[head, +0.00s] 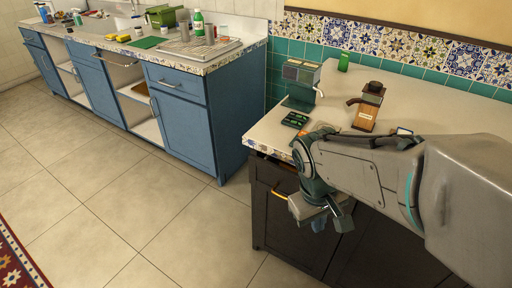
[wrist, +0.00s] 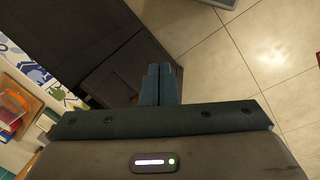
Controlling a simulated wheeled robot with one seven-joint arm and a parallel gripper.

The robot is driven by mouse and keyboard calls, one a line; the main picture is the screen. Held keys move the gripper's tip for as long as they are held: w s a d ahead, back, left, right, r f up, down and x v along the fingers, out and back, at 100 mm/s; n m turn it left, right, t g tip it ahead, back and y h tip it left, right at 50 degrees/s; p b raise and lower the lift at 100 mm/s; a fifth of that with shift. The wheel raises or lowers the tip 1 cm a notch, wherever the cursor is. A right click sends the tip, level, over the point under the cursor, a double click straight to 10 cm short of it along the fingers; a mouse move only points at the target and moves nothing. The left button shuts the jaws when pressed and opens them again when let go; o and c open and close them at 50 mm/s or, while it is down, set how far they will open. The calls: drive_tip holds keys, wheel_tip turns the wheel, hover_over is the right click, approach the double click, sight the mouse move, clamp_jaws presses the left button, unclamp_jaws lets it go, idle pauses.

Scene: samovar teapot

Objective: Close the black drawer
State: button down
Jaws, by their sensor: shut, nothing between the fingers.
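The black drawer (head: 268,176) is at the top of the dark cabinet under the right counter in the head view. A yellow-gold handle (head: 279,195) shows on its front. My arm covers its right side, and I cannot tell how far it stands out. My gripper (head: 319,224) is in front of the cabinet, to the right of the handle and lower, pointing down. In the wrist view its two fingers (wrist: 160,84) are together and empty. A dark cabinet panel (wrist: 122,72) lies just left of the fingertips there; contact is not clear.
Blue cabinets (head: 185,125) stand at the left. The tiled floor (head: 150,220) between is clear; a red rug (head: 18,250) lies at lower left.

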drive_tip(key=w+f+n+h+b, duration=0.4)
drive_tip(key=f+n+h, duration=0.1)
drive_tip(key=f+n, duration=0.25)
drive_tip(key=n+t+h+b, duration=0.4)
drive_tip(key=n+t+b, duration=0.4)
drive_tip(key=n+t, duration=0.8)
approach(261, 172)
drive_tip(key=shift+n+g, duration=0.8)
drive_tip(key=shift+n, duration=0.05)
drive_tip(key=b+x, duration=0.1)
drive_tip(key=x, duration=0.1)
drive_tip(key=b+x, duration=0.1)
drive_tip(key=b, duration=0.1)
drive_tip(key=r+b+x, duration=0.1)
drive_tip(key=b+x, duration=0.1)
drive_tip(key=shift+w, duration=0.35)
drive_tip(key=shift+w+d+r, duration=0.1)
drive_tip(key=shift+w+d, duration=0.2)
drive_tip(key=shift+w, duration=0.2)
